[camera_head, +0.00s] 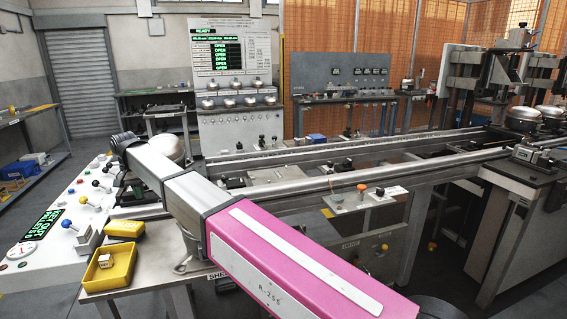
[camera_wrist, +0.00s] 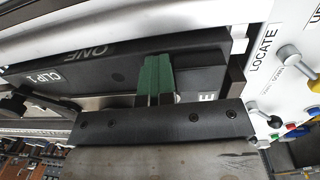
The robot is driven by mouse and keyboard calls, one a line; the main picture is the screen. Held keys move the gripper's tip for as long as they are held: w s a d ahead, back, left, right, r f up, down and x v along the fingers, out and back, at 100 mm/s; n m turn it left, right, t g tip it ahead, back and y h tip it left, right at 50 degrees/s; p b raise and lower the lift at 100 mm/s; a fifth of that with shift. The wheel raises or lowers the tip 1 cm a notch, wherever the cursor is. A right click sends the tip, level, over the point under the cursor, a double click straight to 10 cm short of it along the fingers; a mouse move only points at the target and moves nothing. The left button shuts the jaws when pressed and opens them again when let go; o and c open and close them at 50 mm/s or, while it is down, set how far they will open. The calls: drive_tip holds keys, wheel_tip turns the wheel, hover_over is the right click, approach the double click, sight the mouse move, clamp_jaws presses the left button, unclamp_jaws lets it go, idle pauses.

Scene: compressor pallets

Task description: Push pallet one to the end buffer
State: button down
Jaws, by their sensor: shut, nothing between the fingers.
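In the wrist view, pallet one (camera_wrist: 110,68) is a dark block marked "ONE" and "CLIP 1". My gripper (camera_wrist: 158,62) is shut with nothing between its green fingers. The fingertips overlap the pallet's dark face near its right end; I cannot tell whether they touch it. In the head view, a silver dome (camera_head: 166,148) shows behind my arm at the left end of the rails (camera_head: 320,186); my arm hides most of what is under it. My fingertips are hidden there. I cannot pick out the end buffer by a label.
A panel with coloured knobs (camera_head: 50,228) stands at the left, and its "LOCATE" lever (camera_wrist: 288,52) is close right of my fingers. A yellow tray (camera_head: 110,268) sits at the front. A steel frame (camera_head: 482,80) stands over the rails' right part, near more silver domes (camera_head: 523,117).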

sight(130, 193)
drive_tip(key=shift+s+a+f+y, duration=0.15)
drive_tip(key=shift+a+y, duration=0.25)
drive_tip(key=shift+a, duration=0.95)
drive_tip(key=shift+a+r, duration=0.2)
drive_tip(key=shift+r, duration=0.35)
wheel_tip(130, 193, up, 4)
drive_tip(key=shift+a+f, duration=0.15)
drive_tip(key=shift+f, duration=0.05)
drive_tip(key=shift+d+r, duration=0.3)
drive_tip(key=shift+r, duration=0.45)
drive_tip(key=shift+d+r, duration=0.25)
drive_tip(key=shift+r, duration=0.5)
drive_tip(key=shift+d+r, duration=0.25)
drive_tip(key=shift+r, duration=0.95)
drive_tip(key=shift+s, duration=0.15)
